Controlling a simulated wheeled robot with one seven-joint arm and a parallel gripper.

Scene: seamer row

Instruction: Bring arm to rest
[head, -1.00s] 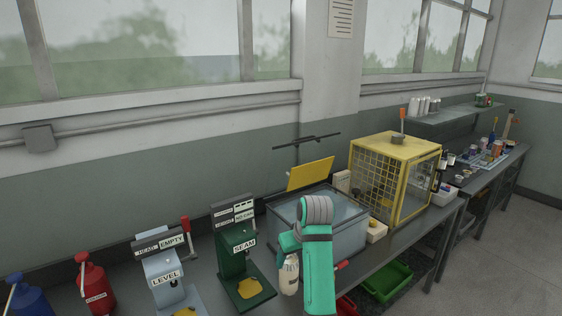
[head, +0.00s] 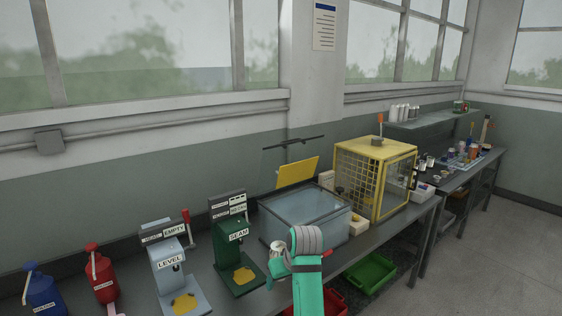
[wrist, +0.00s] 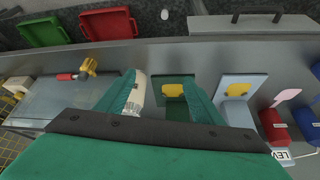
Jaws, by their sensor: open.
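My arm (head: 307,270) is teal and folded low in the head view, in front of the glass-sided tank (head: 300,215). The wrist camera looks down on the bench, with the green seamer (wrist: 173,110) beyond the fingers.
Red (head: 100,275) and blue (head: 42,293) bottles stand further left. A yellow mesh cage (head: 375,180) is right of the tank. Green (head: 370,273) and red (wrist: 108,22) bins are below the bench.

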